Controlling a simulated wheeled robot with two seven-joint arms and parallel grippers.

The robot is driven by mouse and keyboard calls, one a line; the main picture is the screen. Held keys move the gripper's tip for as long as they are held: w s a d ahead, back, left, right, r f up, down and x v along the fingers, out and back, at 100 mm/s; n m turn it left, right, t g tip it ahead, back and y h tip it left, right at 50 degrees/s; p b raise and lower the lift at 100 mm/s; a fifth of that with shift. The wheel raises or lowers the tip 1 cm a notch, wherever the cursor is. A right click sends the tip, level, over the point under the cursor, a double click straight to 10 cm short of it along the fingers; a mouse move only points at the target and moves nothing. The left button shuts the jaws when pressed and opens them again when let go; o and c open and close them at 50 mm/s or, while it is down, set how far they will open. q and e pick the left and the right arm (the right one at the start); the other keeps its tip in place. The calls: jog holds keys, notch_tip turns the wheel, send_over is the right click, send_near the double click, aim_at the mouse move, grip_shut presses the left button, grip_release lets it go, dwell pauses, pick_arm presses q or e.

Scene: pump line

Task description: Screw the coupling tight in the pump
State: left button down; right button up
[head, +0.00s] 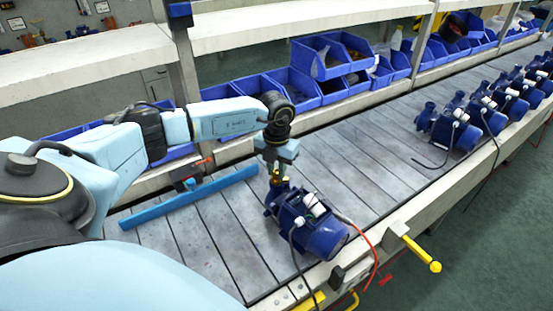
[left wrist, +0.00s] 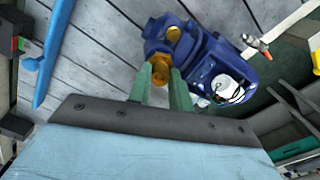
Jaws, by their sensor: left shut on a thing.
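The blue pump (head: 308,226) stands on the slatted conveyor in front of me, with white fittings and cables on its side. The brass coupling (head: 277,179) sits at the pump's upper port, directly under my left gripper (head: 275,172). In the left wrist view, the green fingers (left wrist: 164,75) of that gripper are closed around the brass coupling (left wrist: 160,68) beside the blue pump (left wrist: 205,58). How deep the coupling is threaded is hidden. My right gripper is in neither view.
A long blue bar (head: 190,197) lies across the conveyor left of the pump. Blue bins (head: 330,62) line the rear shelf. Several more pumps (head: 455,127) stand farther along the conveyor. A yellow-handled lever (head: 434,266) juts from the front edge. The conveyor between the pumps is clear.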

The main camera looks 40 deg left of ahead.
pick_arm(q)
jog(key=shift+f+m+b, duration=0.1)
jog(key=shift+m+b, duration=0.3)
jog(key=shift+m, duration=1.3)
jog(key=shift+m+b, duration=0.65)
jog(key=shift+m, duration=1.15)
